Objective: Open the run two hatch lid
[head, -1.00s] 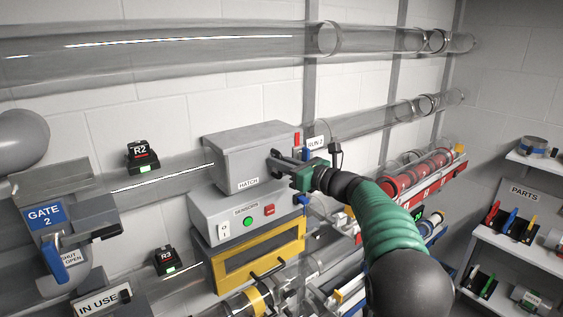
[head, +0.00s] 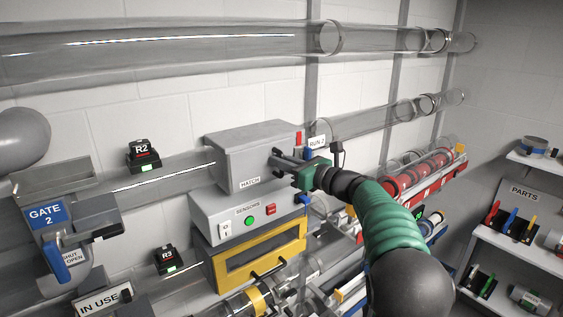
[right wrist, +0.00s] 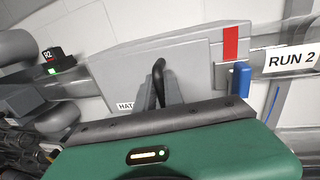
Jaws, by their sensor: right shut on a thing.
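The run two hatch is a grey box marked HATCH (head: 235,160) on the wall, in the middle of the head view. Its flat grey lid (right wrist: 120,72) fills the middle of the right wrist view and looks closed. A black handle (right wrist: 158,66) stands out from it. The handle's lower part is hidden between the fingers and the gripper body. My left gripper is not in view.
A RUN 2 label (right wrist: 292,59), a red strip (right wrist: 231,43) and a blue tab (right wrist: 241,79) are right of the lid. A sensor box (head: 205,215) sits below the hatch. Clear tubes (head: 180,60) run above. A parts shelf (head: 520,175) stands right.

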